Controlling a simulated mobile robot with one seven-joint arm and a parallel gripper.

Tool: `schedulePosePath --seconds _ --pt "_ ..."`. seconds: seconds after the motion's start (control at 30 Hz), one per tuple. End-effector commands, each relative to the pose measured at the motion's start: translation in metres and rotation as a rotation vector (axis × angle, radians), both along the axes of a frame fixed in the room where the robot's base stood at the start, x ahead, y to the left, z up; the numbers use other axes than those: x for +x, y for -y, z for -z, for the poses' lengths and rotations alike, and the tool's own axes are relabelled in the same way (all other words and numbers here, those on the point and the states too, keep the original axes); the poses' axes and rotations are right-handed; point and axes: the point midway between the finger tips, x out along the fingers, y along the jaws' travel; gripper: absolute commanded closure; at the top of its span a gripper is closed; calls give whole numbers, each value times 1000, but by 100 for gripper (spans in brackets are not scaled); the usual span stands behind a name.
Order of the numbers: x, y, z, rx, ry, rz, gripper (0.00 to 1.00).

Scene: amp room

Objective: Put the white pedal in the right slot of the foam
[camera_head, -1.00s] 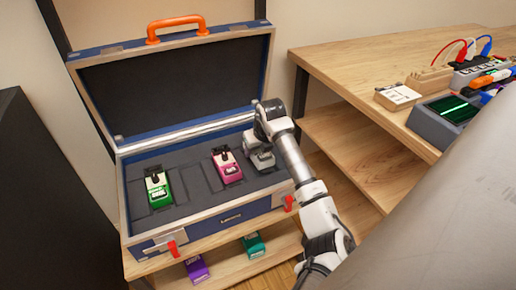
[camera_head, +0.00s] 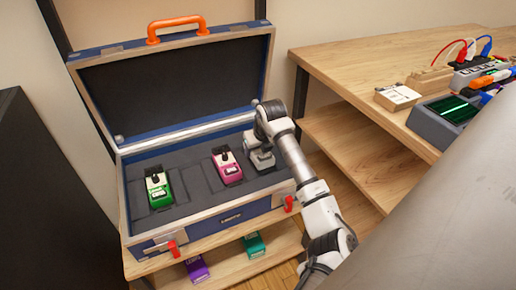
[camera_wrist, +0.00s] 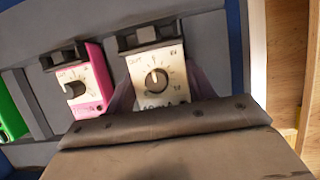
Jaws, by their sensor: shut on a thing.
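The white pedal (camera_wrist: 146,78), with a knob on its face, is at the right end of the foam (camera_head: 205,202), to the right of the pink pedal (camera_head: 227,167). My gripper (camera_head: 262,159) is shut on the white pedal, over the right slot area. In the wrist view, the gripper body covers the pedal's near end, and foam shows on its far and right sides. I cannot tell whether the pedal is fully down in the slot. In the head view the gripper hides most of it.
A green pedal (camera_head: 158,188) sits in the left of the foam. The blue case (camera_head: 213,222) is open, its lid (camera_head: 180,85) upright behind. Purple (camera_head: 196,268) and teal (camera_head: 253,245) pedals lie on the shelf below. A wooden bench (camera_head: 370,65) stands at the right.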

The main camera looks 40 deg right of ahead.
Motion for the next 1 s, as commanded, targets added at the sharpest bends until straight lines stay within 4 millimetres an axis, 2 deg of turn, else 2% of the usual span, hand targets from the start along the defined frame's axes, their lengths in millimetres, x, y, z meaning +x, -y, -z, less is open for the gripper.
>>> schedulePosePath --seconds 1.0 --pt "0 0 9 -2 2 -1 82"
